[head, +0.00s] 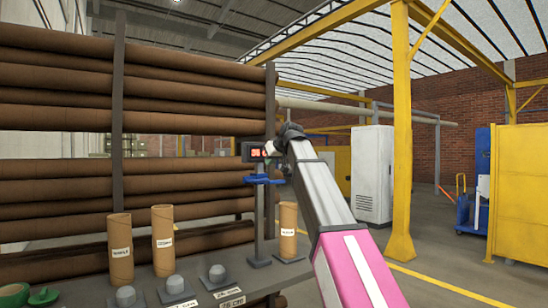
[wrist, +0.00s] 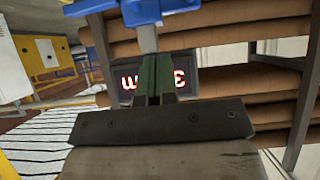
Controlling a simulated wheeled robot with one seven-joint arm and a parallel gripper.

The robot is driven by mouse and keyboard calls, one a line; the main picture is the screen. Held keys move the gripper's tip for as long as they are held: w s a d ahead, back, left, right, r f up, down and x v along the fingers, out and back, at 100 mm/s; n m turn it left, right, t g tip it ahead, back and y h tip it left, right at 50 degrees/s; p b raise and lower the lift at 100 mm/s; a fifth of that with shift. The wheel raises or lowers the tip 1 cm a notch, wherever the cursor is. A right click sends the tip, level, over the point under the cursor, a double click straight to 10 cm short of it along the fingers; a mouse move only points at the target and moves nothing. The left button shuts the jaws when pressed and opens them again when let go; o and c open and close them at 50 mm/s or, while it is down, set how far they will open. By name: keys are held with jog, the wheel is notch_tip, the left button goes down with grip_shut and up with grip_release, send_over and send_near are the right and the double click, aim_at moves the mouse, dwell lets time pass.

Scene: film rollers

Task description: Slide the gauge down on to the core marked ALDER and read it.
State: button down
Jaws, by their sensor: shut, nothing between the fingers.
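The gauge is a blue sliding piece (head: 263,180) on an upright grey post (head: 259,220), with a dark box showing red digits (head: 255,152) near the top. The digits also show in the wrist view (wrist: 125,80), partly covered and not readable for certain. My gripper (head: 273,149) is at the post's top beside the display; its fingers (wrist: 155,80) are shut with nothing held. Three labelled cardboard cores stand on the bench: left (head: 121,255), middle (head: 163,245) and right (head: 288,225), just right of the post. The labels are too small to tell which is ALDER.
Grey domed pieces with tags (head: 175,284) stand along the bench front, and a green ring (head: 14,294) lies at the left corner. A rack of long brown tubes (head: 60,190) stands behind. A yellow column (head: 401,130) and white cabinet (head: 372,170) are to the right.

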jog(key=w+a+f, duration=0.2)
jog(key=w+f, duration=0.1)
jog(key=f, duration=0.3)
jog(key=shift+w+f, duration=0.15)
jog(key=shift+w, duration=0.05)
jog(key=shift+a, duration=0.1)
jog(key=shift+f, duration=0.1)
notch_tip(320, 180, down, 10)
jog(key=shift+r, duration=0.2)
dwell(0.4)
